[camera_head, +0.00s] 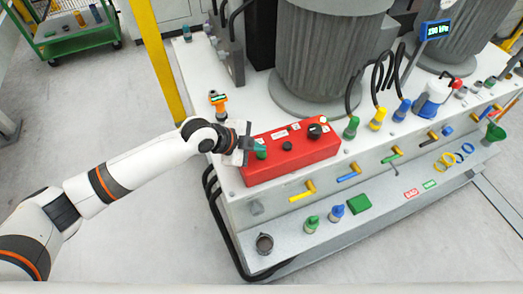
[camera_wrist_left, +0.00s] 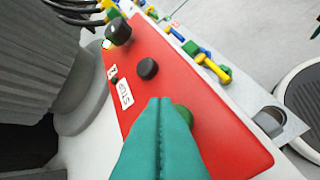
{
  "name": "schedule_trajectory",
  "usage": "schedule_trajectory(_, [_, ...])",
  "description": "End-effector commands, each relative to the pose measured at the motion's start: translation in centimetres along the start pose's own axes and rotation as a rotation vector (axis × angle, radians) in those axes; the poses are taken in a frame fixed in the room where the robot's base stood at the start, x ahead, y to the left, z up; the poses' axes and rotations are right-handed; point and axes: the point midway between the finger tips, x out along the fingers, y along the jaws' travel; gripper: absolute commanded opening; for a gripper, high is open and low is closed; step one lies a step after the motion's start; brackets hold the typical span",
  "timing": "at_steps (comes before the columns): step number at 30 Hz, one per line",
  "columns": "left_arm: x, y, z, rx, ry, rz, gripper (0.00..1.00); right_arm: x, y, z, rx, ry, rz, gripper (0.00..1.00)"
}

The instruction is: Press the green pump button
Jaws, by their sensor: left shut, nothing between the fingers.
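The red control box (camera_head: 290,163) sits on the white bench and fills much of the left wrist view (camera_wrist_left: 220,125). The green pump button (camera_head: 261,154) is at the left end of its top face. My left gripper (camera_head: 258,148) is shut and empty, its teal fingertips right at the green button. In the left wrist view the shut teal fingers (camera_wrist_left: 160,101) hide part of the green button (camera_wrist_left: 185,114), which shows just right of the tips. I cannot tell whether they touch it. My right gripper is not in view.
On the box are a black button (camera_head: 287,146) and a black knob (camera_head: 315,131). A grey cylinder (camera_head: 328,60) rises behind the box. A blue display (camera_head: 436,30) reads about 280 kPa.

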Motion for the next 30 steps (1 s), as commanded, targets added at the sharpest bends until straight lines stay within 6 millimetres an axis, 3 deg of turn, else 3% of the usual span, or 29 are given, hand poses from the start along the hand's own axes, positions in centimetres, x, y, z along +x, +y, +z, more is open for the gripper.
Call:
schedule_trajectory(8, [-0.1, 0.1, 0.1, 0.000, 0.000, 0.001, 0.00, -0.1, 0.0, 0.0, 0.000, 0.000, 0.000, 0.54])
schedule_trajectory(22, [-3.2, 2.4, 2.3, 0.001, 0.000, 0.001, 0.00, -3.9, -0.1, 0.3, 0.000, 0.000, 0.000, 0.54])
schedule_trajectory(30, [-3.5, 2.5, 2.5, 0.000, 0.000, 0.001, 0.00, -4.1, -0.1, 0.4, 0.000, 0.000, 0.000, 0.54])
